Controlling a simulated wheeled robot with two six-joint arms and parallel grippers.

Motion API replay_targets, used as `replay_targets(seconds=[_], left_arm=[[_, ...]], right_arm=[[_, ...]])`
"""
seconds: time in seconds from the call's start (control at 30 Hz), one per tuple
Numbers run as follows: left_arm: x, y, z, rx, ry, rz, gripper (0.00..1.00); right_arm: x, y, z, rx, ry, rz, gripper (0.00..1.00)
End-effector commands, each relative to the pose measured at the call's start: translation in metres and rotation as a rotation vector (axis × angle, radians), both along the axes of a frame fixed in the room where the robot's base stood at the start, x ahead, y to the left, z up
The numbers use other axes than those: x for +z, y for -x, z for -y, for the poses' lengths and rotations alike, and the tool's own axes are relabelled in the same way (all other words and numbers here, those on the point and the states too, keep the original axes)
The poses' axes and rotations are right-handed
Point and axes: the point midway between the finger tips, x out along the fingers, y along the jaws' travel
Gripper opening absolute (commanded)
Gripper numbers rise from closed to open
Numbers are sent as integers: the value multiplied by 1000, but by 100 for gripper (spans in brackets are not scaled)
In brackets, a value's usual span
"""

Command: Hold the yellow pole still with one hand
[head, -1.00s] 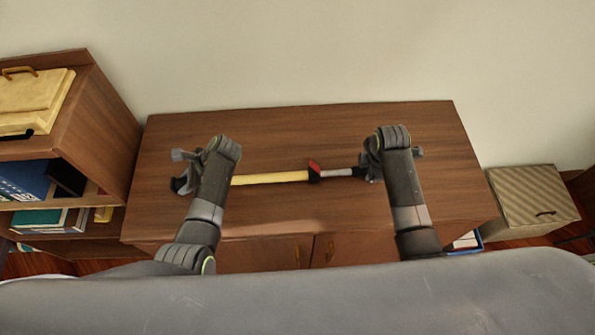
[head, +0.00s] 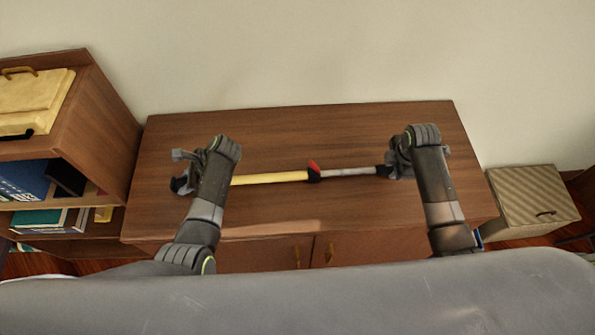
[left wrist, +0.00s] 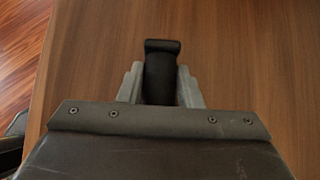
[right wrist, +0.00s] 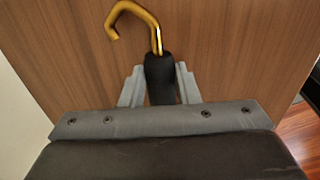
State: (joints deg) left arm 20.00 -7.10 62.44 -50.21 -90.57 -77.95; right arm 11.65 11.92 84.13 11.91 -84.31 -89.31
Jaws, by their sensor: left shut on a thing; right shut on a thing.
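A telescopic pole lies across the wooden cabinet top. Its yellow tube (head: 270,178) is on the left, a red and black clamp (head: 313,171) is in the middle, and a thin grey rod (head: 350,172) runs right. My left gripper (left wrist: 160,80) is shut on the black end grip (left wrist: 162,60) at the yellow tube's left end. My right gripper (right wrist: 160,78) is shut on the black sleeve (right wrist: 160,72) at the rod's right end, below a yellow hook (right wrist: 140,20). In the head view my arms hide most of both pole ends.
The cabinet top (head: 300,130) is otherwise clear, with a wall behind. A bookshelf (head: 105,125) with books and a cream box (head: 32,95) stands at the left. A striped box (head: 530,200) sits lower at the right.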

Motion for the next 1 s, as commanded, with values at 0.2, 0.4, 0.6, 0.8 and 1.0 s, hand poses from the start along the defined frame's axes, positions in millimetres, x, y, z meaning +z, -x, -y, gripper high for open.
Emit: replay_targets(seconds=[0.2, 0.4, 0.6, 0.8, 1.0], left_arm=[[-1, 1, -1, 1, -2, -2, 0], [-1, 1, -1, 1, -2, -2, 0], [-1, 1, -1, 1, -2, -2, 0], [-1, 1, -1, 1, -2, -2, 0], [-1, 1, -1, 1, -2, -2, 0]], right_arm=[[0, -1, 18, -1, 6, 1, 0], [0, -1, 32, -1, 7, 0, 0], [0, -1, 45, 0, 6, 1, 0], [0, -1, 47, 0, 5, 1, 30], [0, -1, 46, -1, 3, 1, 56]])
